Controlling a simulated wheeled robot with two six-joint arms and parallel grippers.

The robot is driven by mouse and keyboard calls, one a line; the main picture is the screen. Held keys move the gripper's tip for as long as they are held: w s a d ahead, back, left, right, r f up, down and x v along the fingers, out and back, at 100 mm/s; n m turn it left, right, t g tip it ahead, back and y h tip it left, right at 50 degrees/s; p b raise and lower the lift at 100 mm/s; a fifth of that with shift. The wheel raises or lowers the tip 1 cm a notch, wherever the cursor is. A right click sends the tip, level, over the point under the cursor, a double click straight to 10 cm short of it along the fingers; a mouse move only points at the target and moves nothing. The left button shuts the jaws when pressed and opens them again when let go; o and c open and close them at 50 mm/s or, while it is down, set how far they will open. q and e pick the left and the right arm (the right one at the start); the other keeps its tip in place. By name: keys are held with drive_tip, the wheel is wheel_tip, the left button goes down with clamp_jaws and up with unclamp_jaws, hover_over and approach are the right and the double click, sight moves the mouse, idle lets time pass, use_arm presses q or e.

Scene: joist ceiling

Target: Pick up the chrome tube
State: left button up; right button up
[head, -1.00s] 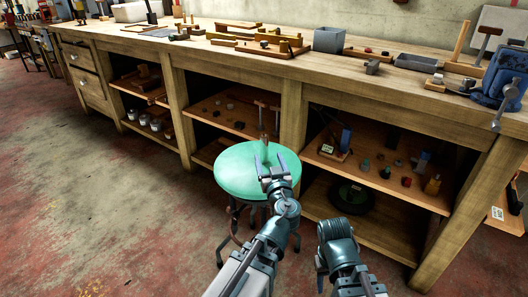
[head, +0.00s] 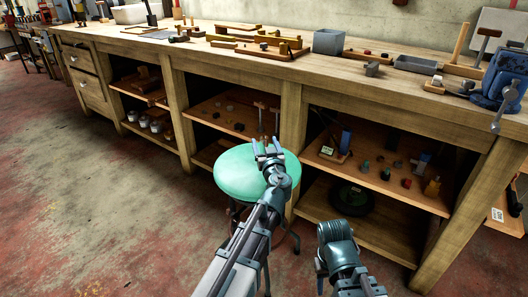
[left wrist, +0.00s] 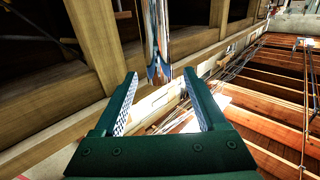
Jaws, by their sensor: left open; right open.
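The chrome tube (left wrist: 158,42) shows in the left wrist view as a shiny, reflective upright piece coming in from the top edge. Its visible end lies just beyond the gap between my left fingertips, apart from both. In the head view it is mostly hidden by my left gripper (head: 267,147), which is over the far part of the round green stool seat (head: 232,176). My left gripper is open and empty; its two fingers also show in the left wrist view (left wrist: 159,73). My right gripper (head: 335,236) is low at the right, away from the stool, with its fingers largely hidden.
A long wooden workbench (head: 215,57) stands right behind the stool. Its posts and shelves (head: 375,172) hold several small parts. A blue vise (head: 497,85) is at the bench's right end. The floor left of the stool is clear.

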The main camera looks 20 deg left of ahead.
use_arm(q)
drive_tip(key=x, duration=0.2)
drive_tip(key=shift+w+a, duration=0.1)
drive_tip(key=shift+w, duration=0.25)
drive_tip(key=shift+c, duration=0.3)
clamp_jaws()
